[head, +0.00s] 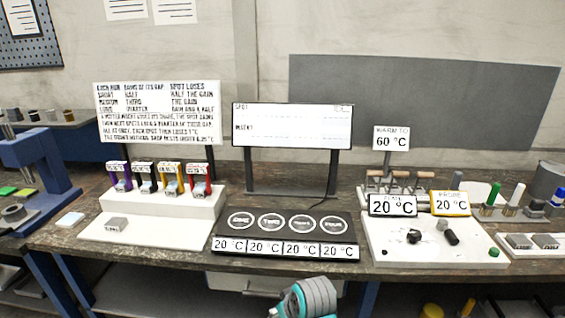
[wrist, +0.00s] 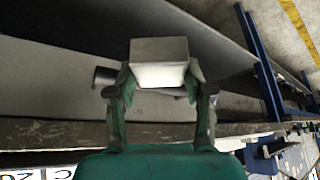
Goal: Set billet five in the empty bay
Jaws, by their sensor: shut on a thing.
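In the wrist view, my gripper (wrist: 160,82) is shut on a pale grey metal block (wrist: 160,60), held between its two fingertips. No number shows on the block from this side, so I cannot tell whether it is billet five. In the head view, a teal and grey part of my arm shows at the bottom middle, in front of the bench edge; the held block is not visible there. I cannot make out an empty bay.
A single grey block (head: 117,223) lies on the white stepped stand (head: 160,237) at left. A dark panel with four round pads (head: 285,222) is in the middle. The bench's front edge is close.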

